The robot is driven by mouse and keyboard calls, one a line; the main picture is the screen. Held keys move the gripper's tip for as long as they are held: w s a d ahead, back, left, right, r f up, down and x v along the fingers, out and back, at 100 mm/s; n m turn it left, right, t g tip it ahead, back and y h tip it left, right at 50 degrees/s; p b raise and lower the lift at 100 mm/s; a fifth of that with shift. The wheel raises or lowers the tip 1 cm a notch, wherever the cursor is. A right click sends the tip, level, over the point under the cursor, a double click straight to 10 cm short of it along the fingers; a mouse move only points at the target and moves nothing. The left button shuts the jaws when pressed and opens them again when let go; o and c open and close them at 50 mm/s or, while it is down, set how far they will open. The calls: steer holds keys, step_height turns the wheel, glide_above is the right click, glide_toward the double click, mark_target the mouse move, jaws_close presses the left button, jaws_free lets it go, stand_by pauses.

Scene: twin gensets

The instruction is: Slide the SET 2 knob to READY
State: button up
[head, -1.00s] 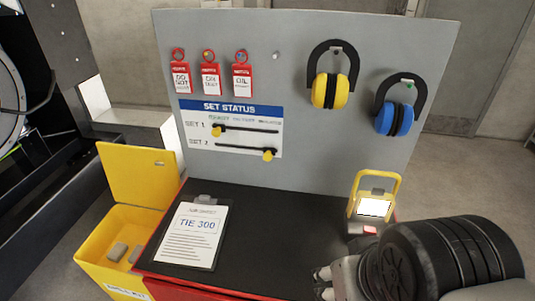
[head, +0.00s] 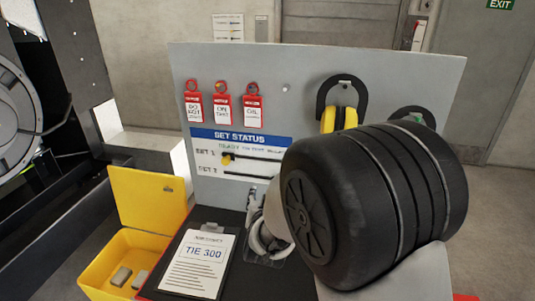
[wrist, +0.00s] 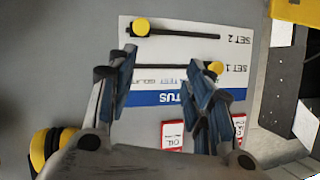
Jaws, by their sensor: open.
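The SET STATUS board (head: 240,155) has two slider slots on the grey panel. In the wrist view, which sees the board upside down, the yellow SET 2 knob (wrist: 141,27) is at the left end of its slot (wrist: 185,33), far from the SET 2 label (wrist: 238,39). The head view hides this knob behind my arm. The SET 1 knob (head: 227,158) is at its slot's READY end; it also shows in the wrist view (wrist: 215,67), beside a fingertip. My gripper (wrist: 160,75) is open and empty before the board, with the SET 2 knob beyond its fingertips.
Red tags (head: 222,106) hang above the board. Yellow ear defenders (head: 345,117) hang to the right, partly behind my arm. A clipboard (head: 197,262) lies on the dark bench top, left of my gripper. An open yellow box (head: 122,262) stands at the bench's left.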

step_height(320, 180, down, 8)
steer(key=f+t+h, duration=0.1)
steer(key=t+h, duration=0.3)
steer(key=b+x, duration=0.2)
steer(key=x, duration=1.5)
steer(key=shift+w+d+r, duration=0.1)
steer(key=shift+r, duration=0.05)
jaws_close()
